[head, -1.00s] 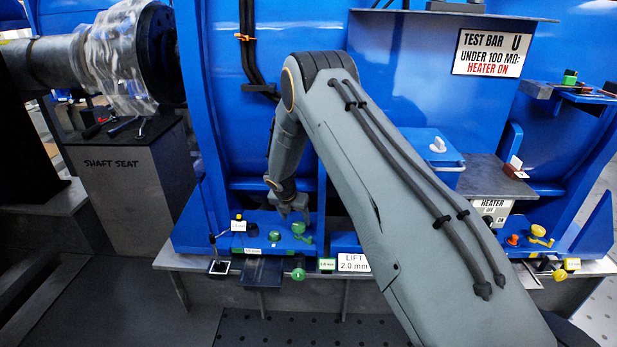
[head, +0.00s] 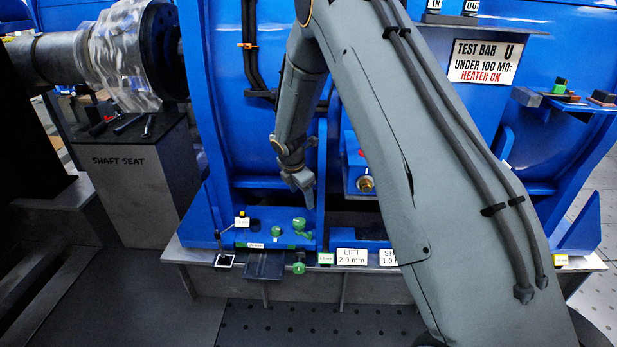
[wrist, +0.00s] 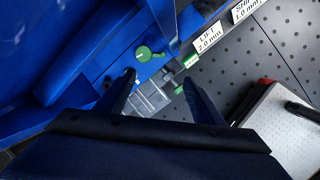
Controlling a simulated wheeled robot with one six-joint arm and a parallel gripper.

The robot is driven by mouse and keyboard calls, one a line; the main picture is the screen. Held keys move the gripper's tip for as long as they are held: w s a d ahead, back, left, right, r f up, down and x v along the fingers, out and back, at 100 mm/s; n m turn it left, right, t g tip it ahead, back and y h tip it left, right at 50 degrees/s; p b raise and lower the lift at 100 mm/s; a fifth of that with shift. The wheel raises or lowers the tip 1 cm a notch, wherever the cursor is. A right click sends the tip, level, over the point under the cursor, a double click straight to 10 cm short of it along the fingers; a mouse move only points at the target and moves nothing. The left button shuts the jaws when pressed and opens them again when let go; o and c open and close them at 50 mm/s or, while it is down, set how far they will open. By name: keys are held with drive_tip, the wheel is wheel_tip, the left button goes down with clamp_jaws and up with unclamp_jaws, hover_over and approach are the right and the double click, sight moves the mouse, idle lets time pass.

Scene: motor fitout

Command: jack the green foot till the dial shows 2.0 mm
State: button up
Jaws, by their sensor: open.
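The blue foot block (head: 262,239) carries green fittings at the front of the machine. One green knob (head: 300,224) stands on its top, and it shows as a round knob with a pale mark in the wrist view (wrist: 143,54). Another green knob (head: 298,268) sits lower at the front edge. My gripper (head: 306,192) hangs above the foot, apart from the knobs. In the wrist view its two fingers (wrist: 160,83) are spread with nothing gripped. A white sign (head: 351,257) reads "LIFT 2.0 mm". No dial reading is legible.
A dark ledge (head: 265,265) juts from the front edge. The shaft seat (head: 140,185) stands left. A perforated floor (head: 290,325) lies in front. A blue upright rib (head: 321,180) stands close right of my gripper.

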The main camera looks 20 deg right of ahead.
drive_tip(key=s+r+m+p, duration=0.4)
drive_tip(key=s+r, duration=0.3)
drive_tip(key=r, duration=0.2)
drive_tip(key=shift+d+r+m+y, duration=0.25)
drive_tip(key=shift+m+y, duration=0.05)
